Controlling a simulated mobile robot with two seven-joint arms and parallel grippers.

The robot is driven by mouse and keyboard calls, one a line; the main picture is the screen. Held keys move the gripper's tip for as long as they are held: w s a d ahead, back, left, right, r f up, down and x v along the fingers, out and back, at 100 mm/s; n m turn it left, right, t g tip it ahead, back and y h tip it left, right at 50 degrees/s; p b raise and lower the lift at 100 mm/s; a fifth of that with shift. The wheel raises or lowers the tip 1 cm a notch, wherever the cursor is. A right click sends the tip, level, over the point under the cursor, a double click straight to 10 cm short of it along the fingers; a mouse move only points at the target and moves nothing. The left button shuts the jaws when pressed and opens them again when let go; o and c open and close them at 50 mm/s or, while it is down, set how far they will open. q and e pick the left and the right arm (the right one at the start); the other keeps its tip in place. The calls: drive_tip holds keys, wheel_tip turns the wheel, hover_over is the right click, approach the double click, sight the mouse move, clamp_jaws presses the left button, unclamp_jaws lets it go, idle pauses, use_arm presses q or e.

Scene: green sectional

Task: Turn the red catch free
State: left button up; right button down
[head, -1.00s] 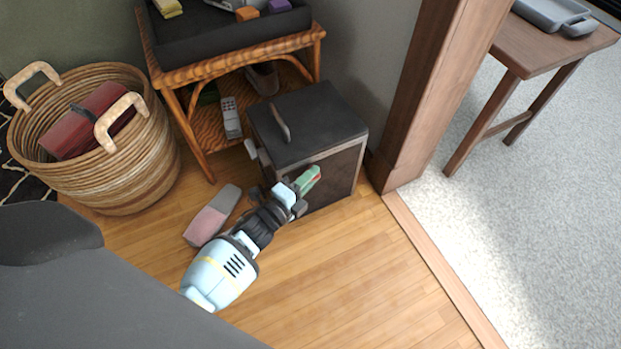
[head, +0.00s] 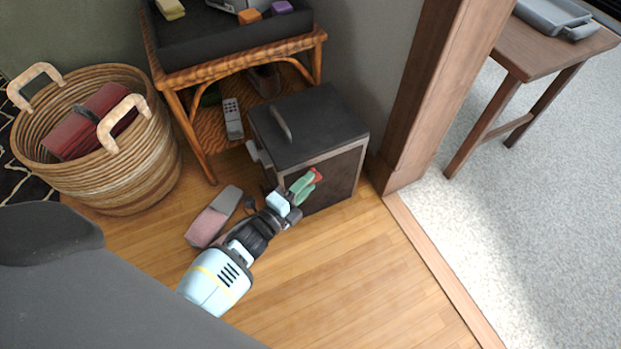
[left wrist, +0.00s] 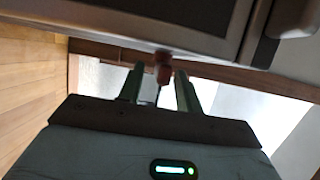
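The red catch (head: 317,174) is a small piece on the front of a dark cabinet-like box (head: 335,180) with a grey frame. My left gripper (head: 306,184) is in front of that face, its green fingers pointing at the catch. In the left wrist view, the red catch (left wrist: 163,72) shows between the tips of my two green fingers (left wrist: 160,84), under the box's edge. Gaps show on both sides of it, so the fingers are open and not visibly pressed on it. The catch's far side is hidden. My right gripper is in neither view.
A wicker basket (head: 150,165) stands at the left. A wooden side table (head: 205,68) with a dark tray is behind the box. A grey and pink object (head: 212,218) lies on the floor beside my left arm. A wooden post (head: 425,110) rises at the right. Front floor is clear.

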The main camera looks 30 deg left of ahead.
use_arm(q)
drive_tip(key=shift+p+v, duration=0.85)
drive_tip(key=shift+v, duration=1.95)
